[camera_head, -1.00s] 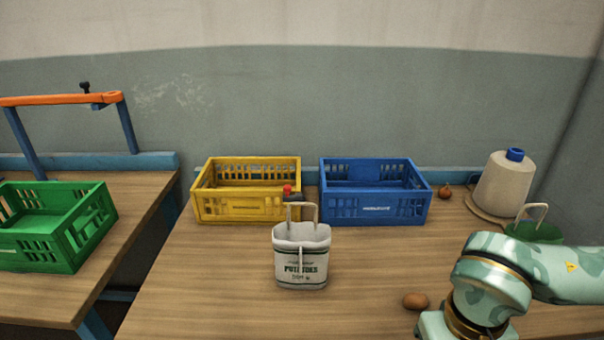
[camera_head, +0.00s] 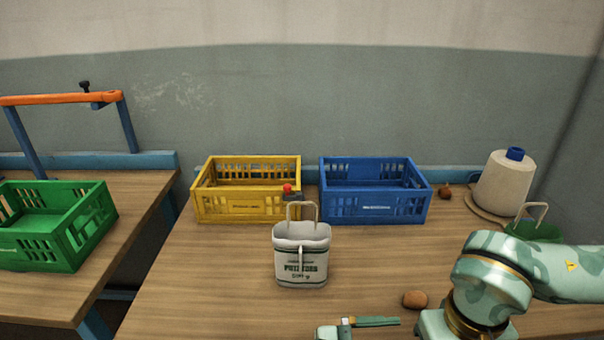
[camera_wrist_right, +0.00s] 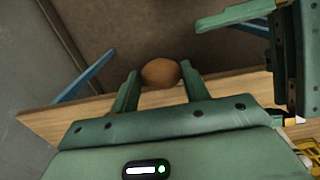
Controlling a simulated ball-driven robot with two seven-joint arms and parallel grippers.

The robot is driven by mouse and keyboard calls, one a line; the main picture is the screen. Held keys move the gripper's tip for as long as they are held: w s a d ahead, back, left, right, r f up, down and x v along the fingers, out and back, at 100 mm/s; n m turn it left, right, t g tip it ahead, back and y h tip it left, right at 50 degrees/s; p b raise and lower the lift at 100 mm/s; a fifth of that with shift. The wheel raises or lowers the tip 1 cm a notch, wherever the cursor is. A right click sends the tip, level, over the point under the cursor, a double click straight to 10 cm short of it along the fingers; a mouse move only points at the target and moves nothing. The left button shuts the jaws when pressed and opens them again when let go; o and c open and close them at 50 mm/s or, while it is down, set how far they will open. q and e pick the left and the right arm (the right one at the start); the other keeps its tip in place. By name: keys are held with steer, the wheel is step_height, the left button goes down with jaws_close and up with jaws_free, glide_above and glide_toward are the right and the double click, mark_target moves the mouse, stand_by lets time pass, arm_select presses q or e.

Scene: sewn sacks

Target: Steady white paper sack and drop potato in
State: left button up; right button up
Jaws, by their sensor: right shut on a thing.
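The white paper sack (camera_head: 301,262) with dark lettering stands upright on the table, its top open and a pale handle loop behind its rim. My right gripper (camera_wrist_right: 161,82) is shut on a brown potato (camera_wrist_right: 160,72), between its fingertips in the right wrist view.
Yellow (camera_head: 240,209) and blue (camera_head: 375,211) crates stand behind the sack. A twine cone (camera_head: 503,182) and green bag (camera_head: 535,231) are at right. A green crate (camera_head: 42,252) sits left.

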arm_select(q)
steer(key=w+a+r+n+t+y, duration=0.3)
steer(key=w+a+n+t, duration=0.3)
steer(key=w+a, duration=0.65)
steer(key=w+a+r+n+t+y, duration=0.25)
steer(key=w+a+n+t, duration=0.3)
steer(key=w+a, duration=0.7)
steer(key=g, duration=0.4)
glide_toward(287, 276)
steer(key=shift+w+d+f+m+h, duration=0.1)
steer(key=shift+w+d+m+h, duration=0.1)
steer(key=shift+w+d, duration=0.3)
steer(key=shift+w+d+f+m+h, duration=0.15)
steer(key=shift+w+d, duration=0.15)
steer(key=shift+w, duration=0.45)
steer(key=shift+s+d+f+g, duration=0.1)
steer(key=shift+d+f+g, duration=0.05)
steer(key=shift+f+g, duration=0.15)
steer(key=shift+d+f, duration=0.15)
steer(key=shift+d, duration=0.1)
steer(key=x, duration=0.9)
steer(key=shift+d, duration=0.1)
jaws_close()
steer(key=c, duration=0.5)
jaws_free()
